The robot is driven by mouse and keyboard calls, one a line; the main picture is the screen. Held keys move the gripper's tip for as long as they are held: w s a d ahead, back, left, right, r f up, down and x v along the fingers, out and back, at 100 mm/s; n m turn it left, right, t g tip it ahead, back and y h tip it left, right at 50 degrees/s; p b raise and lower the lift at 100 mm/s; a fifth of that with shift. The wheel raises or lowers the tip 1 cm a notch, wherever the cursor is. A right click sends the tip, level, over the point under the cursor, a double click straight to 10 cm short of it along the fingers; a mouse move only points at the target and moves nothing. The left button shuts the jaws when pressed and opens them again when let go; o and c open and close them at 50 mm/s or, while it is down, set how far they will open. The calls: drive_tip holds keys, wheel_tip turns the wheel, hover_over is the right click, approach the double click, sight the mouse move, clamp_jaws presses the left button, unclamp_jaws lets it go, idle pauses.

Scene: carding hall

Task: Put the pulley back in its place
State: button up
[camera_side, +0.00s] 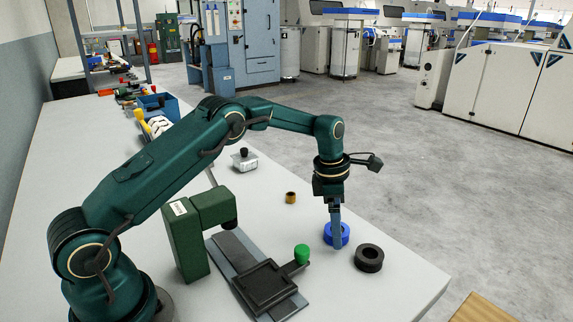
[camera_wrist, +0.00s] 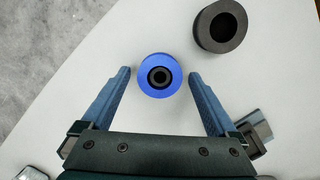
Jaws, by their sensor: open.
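A blue round pulley (camera_side: 346,235) with a dark hub lies flat on the pale bench, partly behind a finger in the side view. It also shows in the wrist view (camera_wrist: 160,93), with the dark hub facing up. My gripper (camera_side: 337,243) is open and points down at it. In the wrist view my gripper's two fingers (camera_wrist: 158,74) stand on either side of the blue pulley, with a small gap at each side. A black ring (camera_side: 369,266) lies close to the right of it, and also shows in the wrist view (camera_wrist: 204,36). I cannot tell which spot is the pulley's place.
A green column fixture (camera_side: 187,245) and a black plate (camera_side: 264,288) with a green knob (camera_side: 302,253) stand left of my gripper. A small brass piece (camera_side: 291,198) and a grey block with a black knob (camera_side: 244,163) stand farther back. The bench's right edge is near.

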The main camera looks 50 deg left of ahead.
sight(328, 228)
drive_tip(key=s+r+m+t, duration=0.1)
drive_tip(key=s+r+m, duration=0.3)
drive_tip(key=r, duration=0.5)
drive_tip(key=s+r+m, duration=0.3)
drive_tip(key=r+m, duration=0.1)
drive_tip(key=r, duration=0.6)
drive_tip(key=s+d+f+m+t, duration=0.1)
drive_tip(key=s+f+m, duration=0.1)
drive_tip(key=s+m, duration=0.7)
drive_tip(key=s+d+f+m+t+y, duration=0.1)
drive_tip(key=s+f+m+t, duration=0.1)
drive_tip(key=s+m, duration=0.8)
drive_tip(key=shift+f, duration=0.25)
drive_tip(key=shift+d, duration=0.1)
